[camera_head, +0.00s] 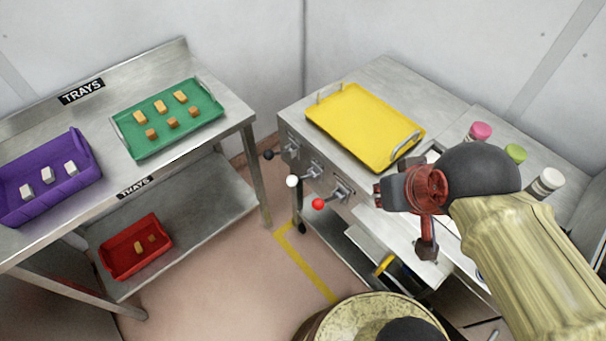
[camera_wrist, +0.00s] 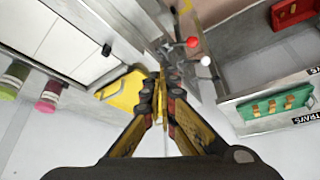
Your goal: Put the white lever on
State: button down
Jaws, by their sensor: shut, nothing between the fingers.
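The white lever (camera_head: 292,181) is a white ball knob on a metal stem at the front panel of the right-hand steel bench. It sits between a black-knobbed lever (camera_head: 269,155) and a red-knobbed lever (camera_head: 318,203). The white knob also shows in the wrist view (camera_wrist: 206,61), just right of the red knob (camera_wrist: 192,42). My gripper (camera_head: 378,194) is right of the levers in the head view, apart from them. In the wrist view my gripper (camera_wrist: 162,72) is shut and empty, with its fingertips below and left of the white knob.
A yellow tray (camera_head: 350,128) lies on the bench above the levers. Pink, green and white-capped containers (camera_head: 515,153) stand at the bench's right. A left table holds a green tray (camera_head: 180,142) and a purple tray (camera_head: 88,150). A red tray (camera_head: 112,258) is on its lower shelf. Open floor separates the benches.

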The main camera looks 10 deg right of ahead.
jog(key=shift+w, duration=0.1)
jog(key=w+a+m+g+y+p, duration=0.2)
jog(key=w+a+m+g+p, duration=0.15)
jog(key=w+m+p, duration=0.75)
jog(key=w+a+f+m+g+y+p, duration=0.1)
jog(key=w+f+m+p, duration=0.1)
jog(key=f+m, duration=0.3)
jog(key=w+a+f+m+g+y+p, duration=0.1)
jog(key=w+f+m, duration=0.3)
jog(key=m, duration=0.9)
jog(key=shift+w+a+f+m+g+p, duration=0.2)
jog(key=shift+a+f+m+g+p, duration=0.15)
jog(key=shift+a+f+p, duration=0.45)
